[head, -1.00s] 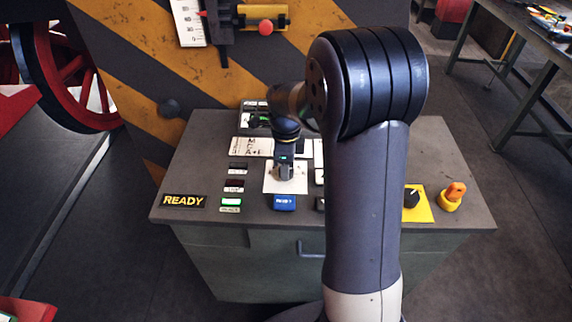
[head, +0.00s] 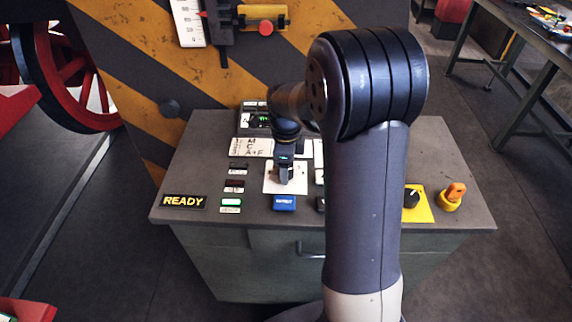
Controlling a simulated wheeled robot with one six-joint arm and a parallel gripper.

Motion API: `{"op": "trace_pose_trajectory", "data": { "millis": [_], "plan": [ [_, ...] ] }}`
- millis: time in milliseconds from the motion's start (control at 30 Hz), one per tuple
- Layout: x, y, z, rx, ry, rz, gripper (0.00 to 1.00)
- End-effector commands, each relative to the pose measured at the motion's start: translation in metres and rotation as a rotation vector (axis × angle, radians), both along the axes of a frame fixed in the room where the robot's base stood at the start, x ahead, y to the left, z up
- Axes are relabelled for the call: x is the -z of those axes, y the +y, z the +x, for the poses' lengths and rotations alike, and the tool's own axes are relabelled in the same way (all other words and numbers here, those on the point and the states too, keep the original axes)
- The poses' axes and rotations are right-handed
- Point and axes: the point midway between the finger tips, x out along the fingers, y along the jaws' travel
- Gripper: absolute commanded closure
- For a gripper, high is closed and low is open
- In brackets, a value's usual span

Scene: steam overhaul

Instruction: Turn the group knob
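My gripper (head: 284,176) points down at a white plate (head: 270,188) in the middle of the control desk, seen in the head view. Its fingers look close together over the plate's centre. The group knob cannot be made out; if it sits on this plate, the fingers hide it. I cannot tell whether they grip anything or touch the plate. A black knob (head: 411,198) on a yellow plate stands apart at the desk's right side, partly beside my arm.
The desk (head: 455,160) also carries a READY sign (head: 184,201), a blue button (head: 284,203), small lamps with one lit green (head: 231,202), a white lettered card (head: 252,147) and an orange key switch (head: 453,195).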

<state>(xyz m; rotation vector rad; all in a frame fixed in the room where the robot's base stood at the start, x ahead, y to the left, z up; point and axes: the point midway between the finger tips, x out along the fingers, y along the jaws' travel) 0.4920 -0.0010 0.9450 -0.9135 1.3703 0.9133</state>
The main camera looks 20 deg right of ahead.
Motion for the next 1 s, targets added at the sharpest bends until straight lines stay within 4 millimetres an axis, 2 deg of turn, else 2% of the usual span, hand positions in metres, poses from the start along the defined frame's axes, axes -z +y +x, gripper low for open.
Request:
{"op": "trace_pose_trajectory", "data": {
  "millis": [167,400,600,800,1000],
  "plan": [
    [-0.014,0.0,0.001,0.0,-0.004,0.0,0.41],
    [-0.062,0.0,0.001,0.0,-0.006,0.0,0.41],
    [-0.095,0.0,0.001,0.0,-0.004,0.0,0.41],
    [-0.108,0.0,0.0,0.0,-0.001,0.001,0.41],
    [-0.108,0.0,0.0,0.0,0.0,0.0,0.41]
  ]
}}
